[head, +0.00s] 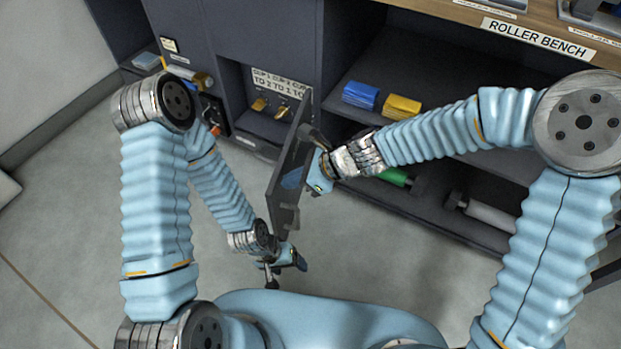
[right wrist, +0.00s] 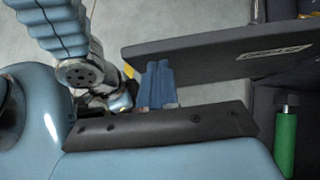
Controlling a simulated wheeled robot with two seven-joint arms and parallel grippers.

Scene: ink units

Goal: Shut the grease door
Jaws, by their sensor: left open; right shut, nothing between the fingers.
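The grease door (head: 284,165) is a dark flat panel standing open, swung out from the cabinet beside a recess (head: 262,120) with brass fittings. In the right wrist view the door (right wrist: 215,48) runs across the top, with a small label plate. My right gripper (head: 318,175) is shut and empty, close beside the door's right-hand face. Its blue fingers (right wrist: 158,82) reach the door's edge in the right wrist view; I cannot tell whether they touch. My left gripper (head: 284,262) is open and empty, low near the door's lower end, on the near side.
The bench top (head: 560,22) lies above. Grey floor (head: 70,230) is clear at left.

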